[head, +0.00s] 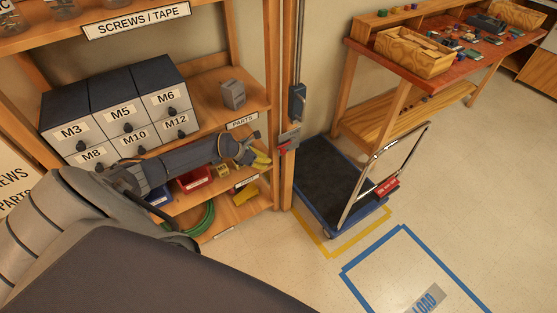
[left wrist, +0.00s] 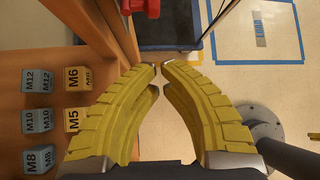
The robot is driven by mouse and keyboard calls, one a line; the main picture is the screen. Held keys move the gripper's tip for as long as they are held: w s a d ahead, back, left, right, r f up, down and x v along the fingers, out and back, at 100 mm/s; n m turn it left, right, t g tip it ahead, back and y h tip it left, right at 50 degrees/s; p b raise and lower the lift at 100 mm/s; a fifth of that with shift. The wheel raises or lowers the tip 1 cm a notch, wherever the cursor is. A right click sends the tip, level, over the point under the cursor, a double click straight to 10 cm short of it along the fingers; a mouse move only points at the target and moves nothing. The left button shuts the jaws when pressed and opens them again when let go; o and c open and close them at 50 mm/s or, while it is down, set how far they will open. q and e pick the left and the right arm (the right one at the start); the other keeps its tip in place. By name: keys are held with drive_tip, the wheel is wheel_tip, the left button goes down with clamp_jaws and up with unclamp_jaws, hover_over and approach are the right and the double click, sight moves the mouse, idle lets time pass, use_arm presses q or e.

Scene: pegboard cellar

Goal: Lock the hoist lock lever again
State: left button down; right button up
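The hoist lock lever, a red piece (head: 284,148) on a grey bracket, is on the wooden post at the right end of the shelving in the head view. Its red part also shows at the top edge of the left wrist view (left wrist: 145,7), cut off by the frame. My left gripper (head: 263,160) has yellow fingers and is just left of the lever, apart from it. In the left wrist view its fingertips (left wrist: 160,70) nearly meet, with nothing between them. The lever's exact angle is hard to tell.
A dark box (head: 297,101) sits on the rail above the lever. Shelves with labelled drawers (head: 122,112) and a grey block (head: 232,95) stand left. A platform trolley (head: 330,180) stands right of the post. Beyond it is a workbench (head: 425,68). The floor at front right is clear.

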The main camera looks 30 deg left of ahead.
idle(0.4)
use_arm(q)
drive_tip(key=w+d+f, duration=0.3)
drive_tip(key=w, duration=0.3)
drive_tip(key=shift+w+f, duration=0.2)
drive_tip(key=shift+w, duration=0.1)
idle(0.8)
drive_tip(key=shift+w+d+r, duration=0.1)
drive_tip(key=shift+r, duration=0.15)
drive_tip(key=shift+r+g, duration=0.1)
drive_tip(key=shift+g, duration=0.2)
